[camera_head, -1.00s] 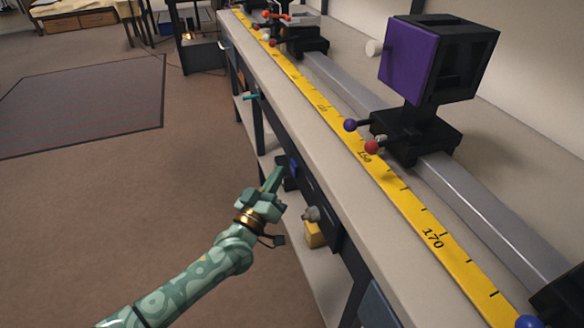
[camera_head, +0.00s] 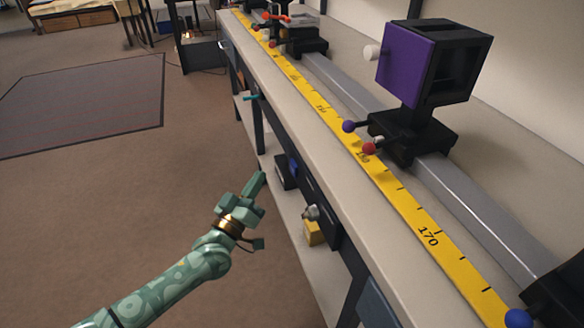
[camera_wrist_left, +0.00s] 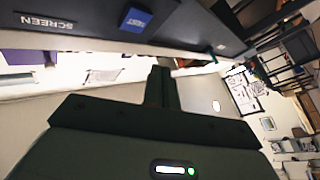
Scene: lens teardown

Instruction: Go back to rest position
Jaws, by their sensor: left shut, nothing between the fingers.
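My left gripper (camera_head: 257,184) is in the lower middle of the head view, to the left of the bench's front side and apart from it. Its fingers are shut with nothing between them. In the left wrist view its closed fingers (camera_wrist_left: 161,85) point up in the picture, below the dark bench front. My right gripper does not show in either view.
The bench (camera_head: 330,165) carries a yellow ruler (camera_head: 428,235), a grey rail (camera_head: 470,210) and a black carriage with a purple panel (camera_head: 405,65). Open carpet (camera_head: 130,205) lies to the left.

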